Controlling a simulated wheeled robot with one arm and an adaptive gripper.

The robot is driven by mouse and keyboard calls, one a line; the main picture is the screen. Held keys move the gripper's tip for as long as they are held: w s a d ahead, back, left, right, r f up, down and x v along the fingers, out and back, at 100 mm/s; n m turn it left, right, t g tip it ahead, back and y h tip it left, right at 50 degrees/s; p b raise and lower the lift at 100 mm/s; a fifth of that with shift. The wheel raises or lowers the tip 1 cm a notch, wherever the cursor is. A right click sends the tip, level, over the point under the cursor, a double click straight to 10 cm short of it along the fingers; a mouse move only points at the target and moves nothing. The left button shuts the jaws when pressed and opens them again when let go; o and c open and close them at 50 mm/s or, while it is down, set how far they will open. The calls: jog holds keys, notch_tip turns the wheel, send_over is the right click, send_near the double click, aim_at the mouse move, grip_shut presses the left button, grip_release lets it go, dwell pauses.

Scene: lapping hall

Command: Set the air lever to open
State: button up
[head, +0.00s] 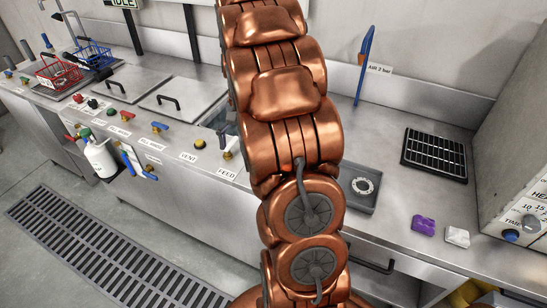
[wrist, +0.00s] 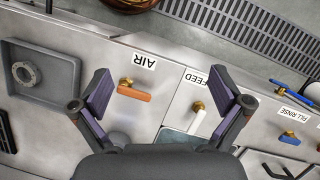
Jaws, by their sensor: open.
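The air lever (wrist: 134,94) is an orange handle on a brass pivot. It lies beside the upside-down AIR label (wrist: 144,62) on the steel counter in the wrist view. The handle points to the right and slightly down from its pivot. My gripper (wrist: 163,86) is open and empty, its two dark purple-padded fingers apart. The lever shows between the fingers, nearer the left one, and I see no contact. In the head view my copper arm hides the air lever, and I cannot make out the gripper there.
The FEED lever (wrist: 196,122), white, sits near the right finger in the wrist view. A blue fill rinse lever (wrist: 290,138) is further right. A grey tray with a ring (wrist: 26,75) lies left.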

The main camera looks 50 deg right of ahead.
jog(key=w+d+f+m+y+p, duration=0.15)
jog(key=d+f+m, duration=0.45)
jog(key=d, duration=1)
jog(key=shift+n+t, duration=0.4)
jog(key=shift+n, duration=0.5)
jog(key=shift+p+x, duration=1.05)
jog(key=shift+x, duration=3.8)
jog(key=shift+w+d, duration=0.1)
jog(key=shift+w, duration=0.1)
jog(key=c, duration=1.4)
jog(key=shift+c, duration=0.2)
